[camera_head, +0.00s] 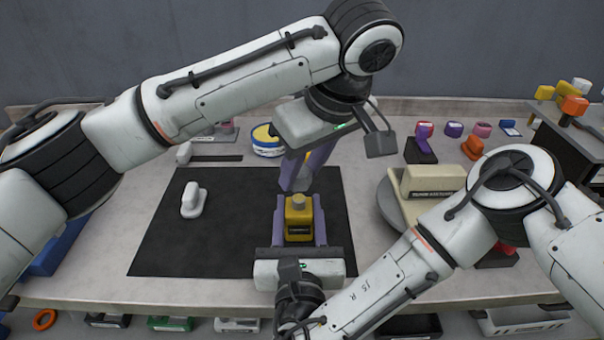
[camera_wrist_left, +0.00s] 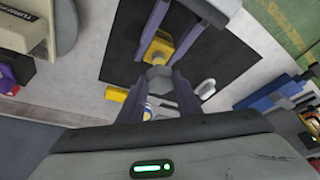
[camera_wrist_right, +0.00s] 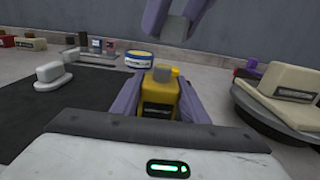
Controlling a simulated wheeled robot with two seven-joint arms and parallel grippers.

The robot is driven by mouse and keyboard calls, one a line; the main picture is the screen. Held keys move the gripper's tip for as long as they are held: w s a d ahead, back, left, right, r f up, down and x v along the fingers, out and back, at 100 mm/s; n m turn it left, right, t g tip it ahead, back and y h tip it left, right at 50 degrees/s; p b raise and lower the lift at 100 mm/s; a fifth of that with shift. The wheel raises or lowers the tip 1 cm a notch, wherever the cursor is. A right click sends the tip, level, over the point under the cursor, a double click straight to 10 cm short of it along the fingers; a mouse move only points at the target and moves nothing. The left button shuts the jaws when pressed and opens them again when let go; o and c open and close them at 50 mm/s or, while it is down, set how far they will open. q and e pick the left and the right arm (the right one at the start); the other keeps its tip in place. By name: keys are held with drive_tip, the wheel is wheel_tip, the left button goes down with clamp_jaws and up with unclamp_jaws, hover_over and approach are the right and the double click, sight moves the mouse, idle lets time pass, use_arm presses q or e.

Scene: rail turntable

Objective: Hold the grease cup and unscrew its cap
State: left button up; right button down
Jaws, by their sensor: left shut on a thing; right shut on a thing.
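The grease cup (camera_head: 299,227) is a yellow body with a dark label and a grey round top, upright above the black mat (camera_head: 175,245). My right gripper (camera_head: 299,235) is shut on its sides; the right wrist view shows the cup (camera_wrist_right: 158,101) between the fingers. My left gripper (camera_head: 296,182) is above and behind the cup, apart from it. In the left wrist view its fingers are shut on a grey faceted piece, which looks like the cap (camera_wrist_left: 158,79). The right wrist view shows a gap between the left fingertips and the cup's grey top.
A white-grey part (camera_head: 192,201) lies on the mat's left. A beige labelled housing (camera_head: 430,185) on a round grey turntable (camera_head: 388,205) stands at right. A blue, white and yellow tin (camera_head: 267,143) stands behind. Several coloured parts sit at the back right.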

use_arm(q)
drive_tip(key=shift+r, duration=1.6)
use_arm(e)
drive_tip(key=c, duration=1)
unclamp_jaws()
